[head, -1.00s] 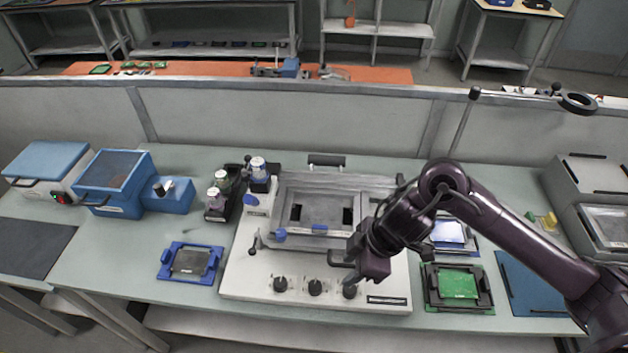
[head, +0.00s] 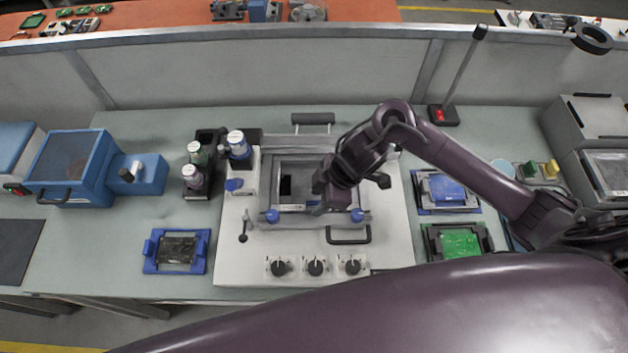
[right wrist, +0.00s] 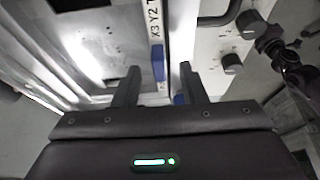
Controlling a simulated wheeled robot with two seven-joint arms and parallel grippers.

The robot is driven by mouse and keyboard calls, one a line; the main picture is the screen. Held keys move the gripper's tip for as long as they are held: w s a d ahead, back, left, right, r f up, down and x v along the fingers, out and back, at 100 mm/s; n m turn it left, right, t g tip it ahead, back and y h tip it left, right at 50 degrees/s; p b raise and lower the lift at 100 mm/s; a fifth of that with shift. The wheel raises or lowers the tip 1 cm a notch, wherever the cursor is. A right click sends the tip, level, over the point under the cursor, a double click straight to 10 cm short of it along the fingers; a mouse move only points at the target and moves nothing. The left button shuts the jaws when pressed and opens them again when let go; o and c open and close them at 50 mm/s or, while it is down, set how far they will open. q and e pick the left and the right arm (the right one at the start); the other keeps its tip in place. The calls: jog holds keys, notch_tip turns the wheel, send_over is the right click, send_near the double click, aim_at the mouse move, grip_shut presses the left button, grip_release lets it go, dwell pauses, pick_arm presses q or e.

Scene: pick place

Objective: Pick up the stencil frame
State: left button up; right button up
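The stencil frame (head: 303,170) is a grey metal frame with a dark opening, lying in the white printer machine (head: 240,268). Blue knobs sit at both ends of its front edge. My right gripper (head: 322,207) is over the frame's front right part and hides some of it. In the right wrist view its two fingers (right wrist: 157,75) are apart, with a white marked strip and a blue clamp (right wrist: 157,62) seen between them. The shiny frame (right wrist: 75,45) is at the left there. Whether the fingers touch it, I cannot tell. My left gripper is not in view.
Bottles (head: 193,178) stand left of the frame. A blue fixture (head: 152,256) with a dark board lies front left. Fixtures with a blue board (head: 447,190) and a green board (head: 461,243) lie at the right. A black handle (head: 348,236) and knobs (head: 315,267) are on the machine's front.

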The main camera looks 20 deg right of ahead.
jog(key=shift+x, duration=0.75)
jog(key=c, duration=0.4)
grip_shut()
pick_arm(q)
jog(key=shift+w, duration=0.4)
pick_arm(e)
jog(key=shift+w+r, duration=0.1)
jog(key=shift+r, duration=0.05)
